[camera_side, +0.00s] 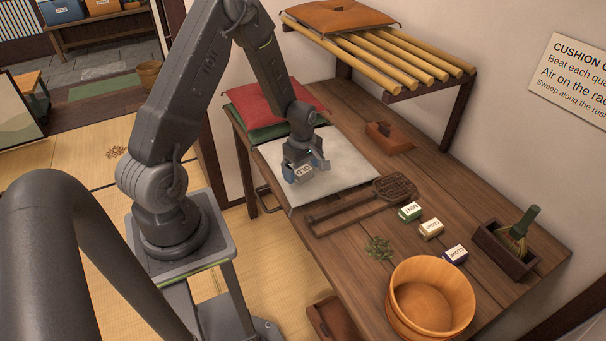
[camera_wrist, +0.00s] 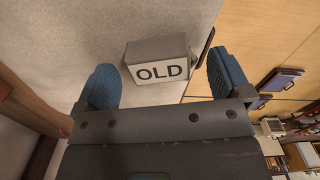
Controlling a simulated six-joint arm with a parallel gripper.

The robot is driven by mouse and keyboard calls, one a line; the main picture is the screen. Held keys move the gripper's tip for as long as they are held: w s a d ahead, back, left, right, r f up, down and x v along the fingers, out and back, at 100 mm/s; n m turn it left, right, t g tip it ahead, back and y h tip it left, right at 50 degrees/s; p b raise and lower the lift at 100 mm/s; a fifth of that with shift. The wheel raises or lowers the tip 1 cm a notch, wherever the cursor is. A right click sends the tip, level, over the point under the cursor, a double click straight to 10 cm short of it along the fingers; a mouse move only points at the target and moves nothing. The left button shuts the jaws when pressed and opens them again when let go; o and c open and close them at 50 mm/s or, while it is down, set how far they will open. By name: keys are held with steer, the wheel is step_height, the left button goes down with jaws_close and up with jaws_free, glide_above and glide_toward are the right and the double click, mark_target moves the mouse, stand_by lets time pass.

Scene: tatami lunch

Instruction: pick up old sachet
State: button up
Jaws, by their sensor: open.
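The old sachet (camera_side: 303,171) is a small grey block with a white label reading OLD. It lies on the pale grey cushion (camera_side: 345,158) on the wooden bench. In the wrist view the old sachet (camera_wrist: 158,62) shows between and slightly beyond my two blue fingertips, with a gap visible on each side. My gripper (camera_side: 306,164) is open and low over the cushion at the sachet; it also shows in the wrist view (camera_wrist: 165,85). I cannot tell how far the fingers stand above the cushion.
A rattan beater (camera_side: 392,187) lies just right of the cushion. MINT (camera_side: 411,212), a tan (camera_side: 431,229) and a dark blue sachet (camera_side: 455,254) stand further right, near dried herbs (camera_side: 379,249), a wooden tub (camera_side: 431,297) and a brush box (camera_side: 504,249). Red and green cushions (camera_side: 265,104) lie behind.

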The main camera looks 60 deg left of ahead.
steer(key=shift+f, duration=0.7)
steer(key=shift+c, duration=0.4)
steer(key=c, duration=0.9)
